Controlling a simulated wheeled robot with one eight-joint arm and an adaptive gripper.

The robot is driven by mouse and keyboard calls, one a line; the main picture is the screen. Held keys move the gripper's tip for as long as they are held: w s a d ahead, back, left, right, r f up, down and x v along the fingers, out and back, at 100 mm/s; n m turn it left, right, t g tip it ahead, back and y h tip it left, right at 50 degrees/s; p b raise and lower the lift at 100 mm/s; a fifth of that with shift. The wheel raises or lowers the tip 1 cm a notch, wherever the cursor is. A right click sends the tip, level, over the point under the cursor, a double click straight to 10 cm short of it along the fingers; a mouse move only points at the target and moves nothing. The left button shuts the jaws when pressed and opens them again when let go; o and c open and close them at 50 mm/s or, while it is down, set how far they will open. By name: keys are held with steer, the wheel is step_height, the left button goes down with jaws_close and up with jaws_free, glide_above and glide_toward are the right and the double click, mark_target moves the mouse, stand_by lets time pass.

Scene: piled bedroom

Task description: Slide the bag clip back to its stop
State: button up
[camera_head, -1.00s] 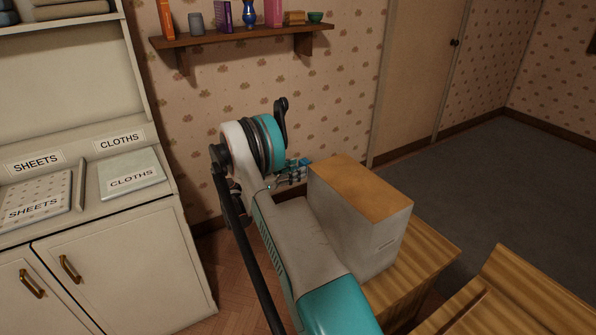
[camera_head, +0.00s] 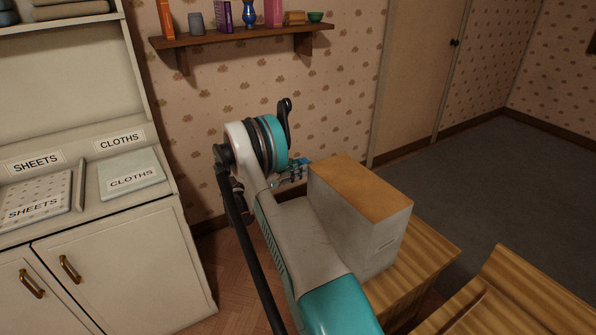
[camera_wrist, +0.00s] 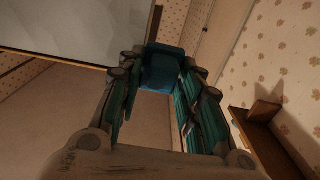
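The bag clip seems to be the small blue block (camera_wrist: 162,68) in the wrist view, between my fingertips. In the head view a bit of blue (camera_head: 304,162) shows at the far left corner of a tall grey box with a tan top (camera_head: 362,187). My gripper (camera_wrist: 160,75) has its teal-padded fingers on both sides of the block, and they appear to touch it. In the head view my gripper (camera_head: 290,174) is small and partly hidden behind my wrist. The clip's track and stop cannot be made out.
The box stands on a striped wooden table (camera_head: 425,262), close to my forearm. A white cabinet (camera_head: 125,260) with labelled cloths is at the left. A wall shelf (camera_head: 240,36) holds several small items above. Open carpet (camera_head: 480,180) lies to the right.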

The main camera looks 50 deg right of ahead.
steer(key=shift+o, duration=0.3)
steer(key=shift+a, duration=0.1)
steer(key=v, duration=0.6)
steer(key=shift+a, duration=0.4)
steer(key=shift+w, duration=0.1)
stand_by(0.5)
